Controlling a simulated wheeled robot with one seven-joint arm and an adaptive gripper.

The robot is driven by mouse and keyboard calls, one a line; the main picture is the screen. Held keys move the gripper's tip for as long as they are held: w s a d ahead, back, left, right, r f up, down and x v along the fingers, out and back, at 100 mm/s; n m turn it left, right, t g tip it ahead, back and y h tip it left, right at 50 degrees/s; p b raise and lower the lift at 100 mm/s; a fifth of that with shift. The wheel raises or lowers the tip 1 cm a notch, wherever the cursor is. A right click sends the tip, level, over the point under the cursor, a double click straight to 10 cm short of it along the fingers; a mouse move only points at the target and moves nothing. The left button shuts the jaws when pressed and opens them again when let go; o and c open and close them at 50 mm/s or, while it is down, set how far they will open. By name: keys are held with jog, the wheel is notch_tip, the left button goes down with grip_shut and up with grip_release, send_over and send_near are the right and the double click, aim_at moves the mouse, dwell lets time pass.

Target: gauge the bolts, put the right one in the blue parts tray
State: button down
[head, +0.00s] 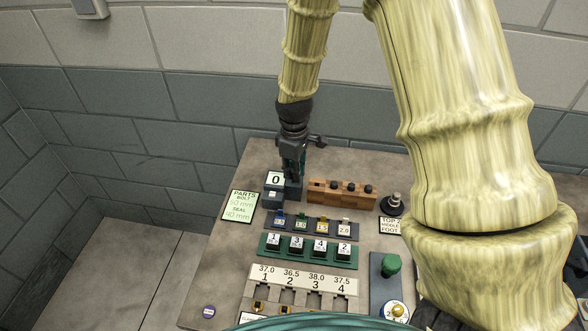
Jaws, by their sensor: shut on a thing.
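My gripper (294,184) points down at the back left of the table, close beside the grey gauge (273,194) whose display reads 0. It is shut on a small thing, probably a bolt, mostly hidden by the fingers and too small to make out. Several dark bolt heads (351,187) show on the brown wooden rack (343,200) just right of my gripper; the rack's left end shows no head. I cannot pick out a blue parts tray for certain. A blue-grey base (377,285) with a green knob lies at the front right.
A sign (239,207) reads bolt 50 mm, seal 40 mm. A dark rack (300,228) of coloured pieces, a green rack (271,248) of numbered black blocks and a numbered white stand (302,281) fill the middle. A black knob (395,202) stands at right. The table's left strip is mostly clear.

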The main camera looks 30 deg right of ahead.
jog(key=shift+f, duration=0.65)
dwell(0.4)
jog(key=c, duration=1.3)
grip_release()
jog(key=shift+c, duration=0.2)
jog(key=shift+o, duration=0.2)
jog(key=o, duration=0.4)
jog(key=shift+c, duration=0.2)
jog(key=shift+r, duration=0.1)
jog(key=shift+r+p, duration=2.75)
jog(key=shift+r, duration=0.9)
